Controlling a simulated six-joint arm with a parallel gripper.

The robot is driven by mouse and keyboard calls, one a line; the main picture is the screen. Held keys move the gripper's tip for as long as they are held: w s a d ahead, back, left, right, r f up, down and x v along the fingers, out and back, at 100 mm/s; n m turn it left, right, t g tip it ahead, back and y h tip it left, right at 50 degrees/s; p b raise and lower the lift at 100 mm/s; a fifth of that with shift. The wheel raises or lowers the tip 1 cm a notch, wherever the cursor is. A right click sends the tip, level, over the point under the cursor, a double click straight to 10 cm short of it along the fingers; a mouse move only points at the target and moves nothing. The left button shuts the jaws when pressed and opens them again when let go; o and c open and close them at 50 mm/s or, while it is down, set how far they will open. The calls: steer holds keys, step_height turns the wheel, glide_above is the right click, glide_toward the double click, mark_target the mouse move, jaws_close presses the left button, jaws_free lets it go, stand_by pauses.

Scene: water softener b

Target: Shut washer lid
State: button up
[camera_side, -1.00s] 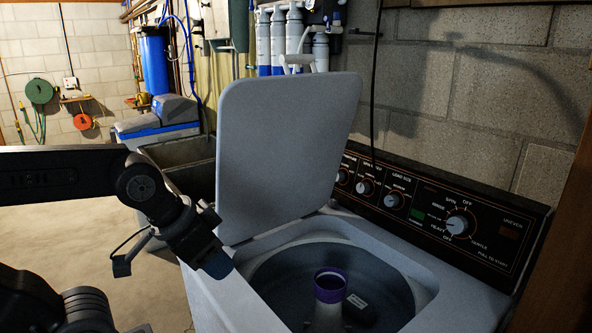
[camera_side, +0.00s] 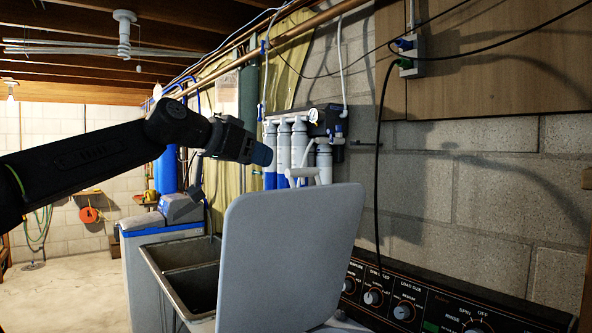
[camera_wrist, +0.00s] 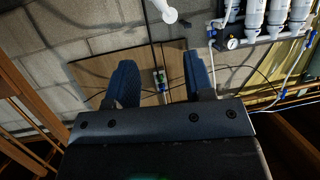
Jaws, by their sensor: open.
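The washer lid (camera_side: 290,260) is a grey panel standing raised, close to upright, in the side view. My gripper (camera_side: 262,155) is up and left of the lid's top edge in that picture, apart from it. In the wrist view my gripper (camera_wrist: 160,82) has its two blue fingers spread, with nothing between them. The lid does not show in the wrist view, which faces the wall. The tub opening is below the side picture, and only a sliver of the washer top shows beside the control panel (camera_side: 430,300).
A double sink (camera_side: 190,265) stands left of the washer. Blue-and-white filter cylinders (camera_side: 284,155) hang on the wall behind the lid. A black cord (camera_side: 378,180) hangs above the control panel. The air left of the lid above the sink looks open.

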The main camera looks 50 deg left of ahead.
steer(key=shift+m+h, duration=0.7)
steer(key=shift+m, duration=0.2)
steer(key=x, duration=0.4)
steer(key=a+x, duration=0.1)
steer(key=x, duration=0.3)
steer(key=a+r+x, duration=0.1)
steer(key=x, duration=0.3)
steer(key=shift+w+a, duration=0.2)
steer(key=shift+w, duration=0.25)
jaws_close()
